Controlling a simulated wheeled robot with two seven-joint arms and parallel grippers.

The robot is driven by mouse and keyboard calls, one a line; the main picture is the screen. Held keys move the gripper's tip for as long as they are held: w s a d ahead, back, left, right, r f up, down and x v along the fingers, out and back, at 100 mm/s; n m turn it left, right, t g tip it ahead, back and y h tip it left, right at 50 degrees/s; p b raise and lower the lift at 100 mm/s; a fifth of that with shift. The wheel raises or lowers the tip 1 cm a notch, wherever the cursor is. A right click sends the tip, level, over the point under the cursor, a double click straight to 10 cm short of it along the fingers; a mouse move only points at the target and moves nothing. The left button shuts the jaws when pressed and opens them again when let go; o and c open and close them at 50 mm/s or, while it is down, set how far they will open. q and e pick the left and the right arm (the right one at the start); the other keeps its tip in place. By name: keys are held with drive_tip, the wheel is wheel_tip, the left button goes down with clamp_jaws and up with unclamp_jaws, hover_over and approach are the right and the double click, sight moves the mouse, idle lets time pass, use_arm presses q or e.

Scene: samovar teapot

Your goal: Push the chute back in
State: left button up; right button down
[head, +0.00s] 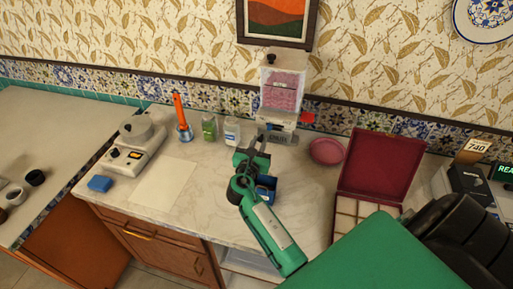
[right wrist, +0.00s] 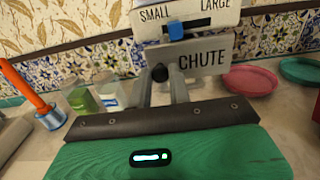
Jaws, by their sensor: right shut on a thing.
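The dispenser (head: 284,92), a clear box of pink pieces on a pale base, stands against the back wall. Its grey chute plate, marked CHUTE (right wrist: 203,60), faces me at the base. A black knob (right wrist: 159,73) sits at the plate's left part. My right gripper (head: 263,138) is at the front of the dispenser. In the right wrist view its fingers (right wrist: 166,88) are shut on the knob. How far the chute stands out is hard to tell. My left gripper is not in view.
A blue box (head: 266,188) is partly hidden by my right arm. Two jars (head: 231,131) stand left of the dispenser, with an orange-handled tool (head: 181,115) beyond. A pink dish (head: 327,151) and open maroon box (head: 378,175) are to the right. A scale (head: 135,142) is far left.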

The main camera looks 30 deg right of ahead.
drive_tip(key=shift+r, duration=0.1)
drive_tip(key=c, duration=1.6)
unclamp_jaws()
drive_tip(key=shift+d, duration=0.1)
drive_tip(key=shift+o, duration=1.4)
drive_tip(key=shift+w+d, duration=0.1)
drive_tip(key=b+v, duration=0.4)
drive_tip(key=v, duration=1)
